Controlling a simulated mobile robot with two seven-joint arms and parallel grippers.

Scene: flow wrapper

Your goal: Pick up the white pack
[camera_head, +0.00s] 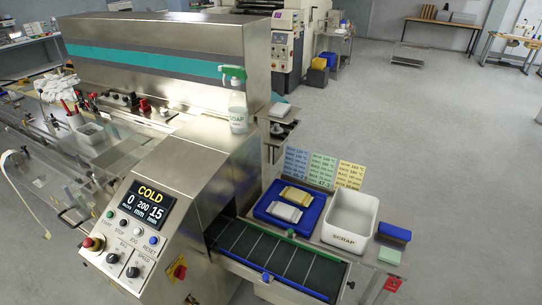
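A white pack (285,212) lies in a shallow blue tray (262,212) at the outfeed end of the steel wrapping machine. It is in the front part of the tray. A tan-gold pack (296,196) lies just behind it in the same tray, and nothing covers the white pack. Neither of my grippers is in view.
A white SCRAP bin (333,236) stands right of the tray. A dark conveyor (280,257) runs in front of it. Three printed cards (322,170) stand behind. A blue block (394,232) and a pale green pad (389,256) lie at right. Open floor extends right.

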